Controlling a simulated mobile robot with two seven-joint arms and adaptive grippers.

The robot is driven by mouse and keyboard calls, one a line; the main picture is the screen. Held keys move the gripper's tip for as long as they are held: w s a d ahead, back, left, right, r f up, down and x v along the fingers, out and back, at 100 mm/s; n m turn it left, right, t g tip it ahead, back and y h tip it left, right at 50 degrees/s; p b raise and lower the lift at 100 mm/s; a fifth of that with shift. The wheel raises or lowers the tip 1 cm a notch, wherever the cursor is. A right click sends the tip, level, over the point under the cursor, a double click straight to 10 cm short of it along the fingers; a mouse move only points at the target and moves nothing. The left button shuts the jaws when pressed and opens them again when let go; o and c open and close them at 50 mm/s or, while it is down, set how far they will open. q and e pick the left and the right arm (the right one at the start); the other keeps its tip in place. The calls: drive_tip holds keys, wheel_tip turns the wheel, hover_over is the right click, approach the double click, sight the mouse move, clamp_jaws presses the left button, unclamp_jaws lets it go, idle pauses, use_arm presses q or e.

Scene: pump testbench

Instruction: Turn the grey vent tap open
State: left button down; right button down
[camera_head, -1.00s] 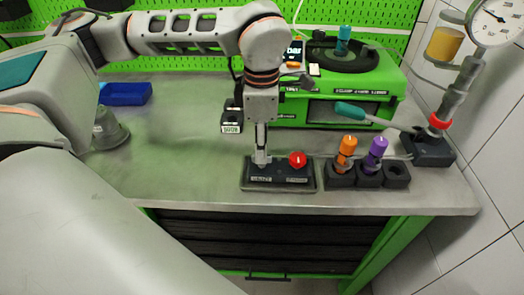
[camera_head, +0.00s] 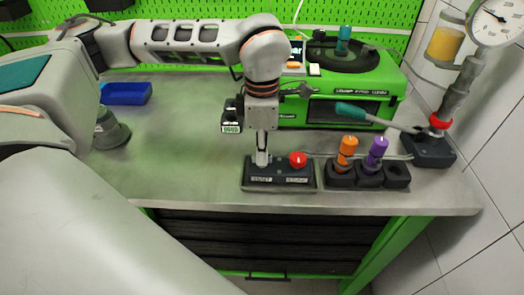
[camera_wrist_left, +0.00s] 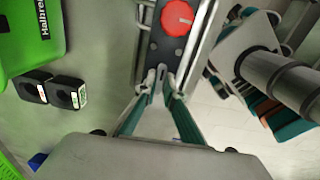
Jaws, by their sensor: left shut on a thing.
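A dark base plate (camera_head: 280,183) with a red knob (camera_head: 298,159) lies near the bench's front edge. My left gripper (camera_head: 262,160) points straight down at the left end of this base, where the grey vent tap sits. Its fingers are shut on the tap, which they mostly hide, so its angle cannot be told. In the left wrist view, the fingertips (camera_wrist_left: 161,80) meet over the dark base, just below the red knob (camera_wrist_left: 177,18). My right gripper is in neither view.
An orange plug (camera_head: 347,150) and a purple plug (camera_head: 377,150) stand in black holders right of the base. A green pump unit (camera_head: 350,98) is behind. A gauge stand (camera_head: 430,150) with a teal-handled lever is at right. A blue tray (camera_head: 125,93) lies back left.

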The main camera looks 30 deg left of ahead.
use_arm(q)
drive_tip(key=n+b, duration=0.1)
drive_tip(key=n, duration=0.3)
drive_tip(key=n+b, duration=0.1)
drive_tip(key=n, duration=0.4)
drive_tip(key=shift+n, duration=0.3)
drive_tip(key=n, duration=0.4)
drive_tip(key=shift+n+b, duration=0.35)
drive_tip(key=shift+n, duration=1.65)
drive_tip(key=c, duration=2.1)
unclamp_jaws()
drive_tip(key=shift+c, duration=0.2)
